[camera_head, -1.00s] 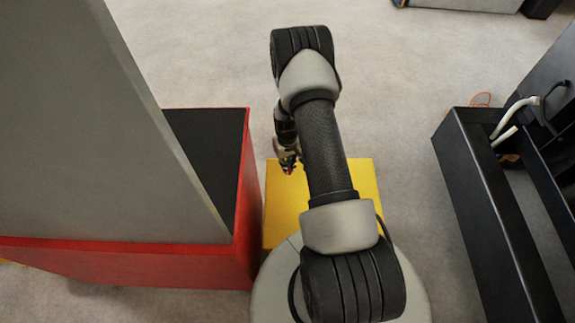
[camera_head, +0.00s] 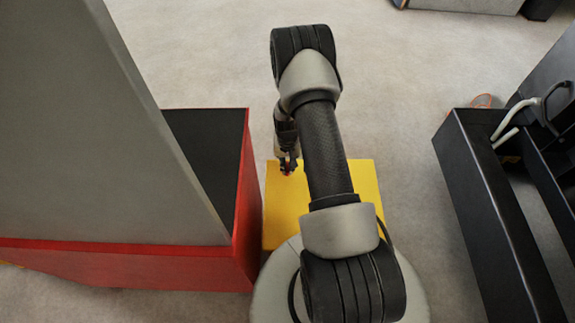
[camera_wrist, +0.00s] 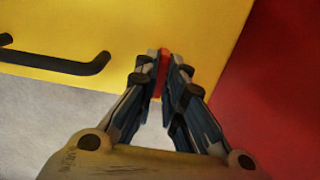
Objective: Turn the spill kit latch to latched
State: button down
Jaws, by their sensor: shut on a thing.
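The yellow box (camera_head: 350,185), which I take to be the spill kit, stands on the floor beside the red cabinet base. In the wrist view its yellow face (camera_wrist: 130,25) fills the upper left. A small red piece (camera_wrist: 163,72), which looks like the latch, lies between my fingertips against that face. My gripper (camera_wrist: 163,78) is shut on it, and the fingers hide most of it. In the head view my gripper (camera_head: 288,168) is at the box's far left part. Whether the latch is latched cannot be told.
A black bar handle (camera_wrist: 70,63) sits on the yellow face left of my fingers. The red base (camera_head: 245,200) with a grey panel (camera_head: 90,130) stands close on the left. A black frame (camera_head: 490,220) stands at right. Carpet (camera_head: 400,80) is clear between.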

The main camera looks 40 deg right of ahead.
aim_at(288, 167)
jog(key=c, duration=1.7)
grip_release()
notch_tip(288, 167, up, 12)
